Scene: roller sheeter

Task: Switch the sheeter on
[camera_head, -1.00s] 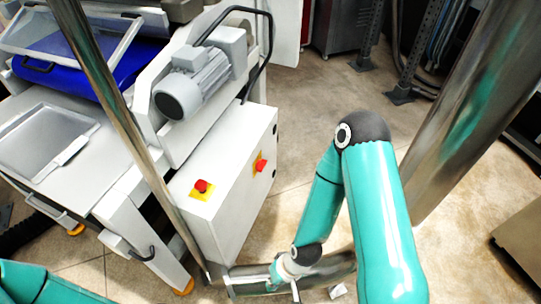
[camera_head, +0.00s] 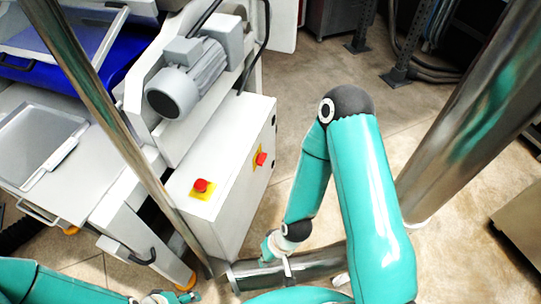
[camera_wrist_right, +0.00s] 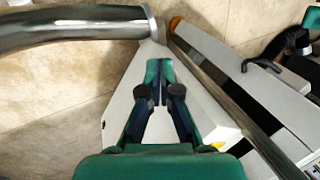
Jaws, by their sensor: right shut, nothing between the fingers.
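The sheeter (camera_head: 100,190) is a white machine at the left of the head view, with a blue belt and a grey motor. Its white control box (camera_head: 240,195) bears a red button (camera_head: 202,185) on a yellow plate on top and another red button (camera_head: 261,159) on a yellow plate on the right side face. My right arm reaches down to the right of the box. In the right wrist view my right gripper (camera_wrist_right: 158,64) is shut and empty, with a white surface behind it; I cannot tell whether it touches.
Polished metal tubes cross the head view, one in front of the sheeter (camera_head: 100,95) and a thick one at the right (camera_head: 465,115). A tube (camera_wrist_right: 70,27) also lies near the gripper in the wrist view.

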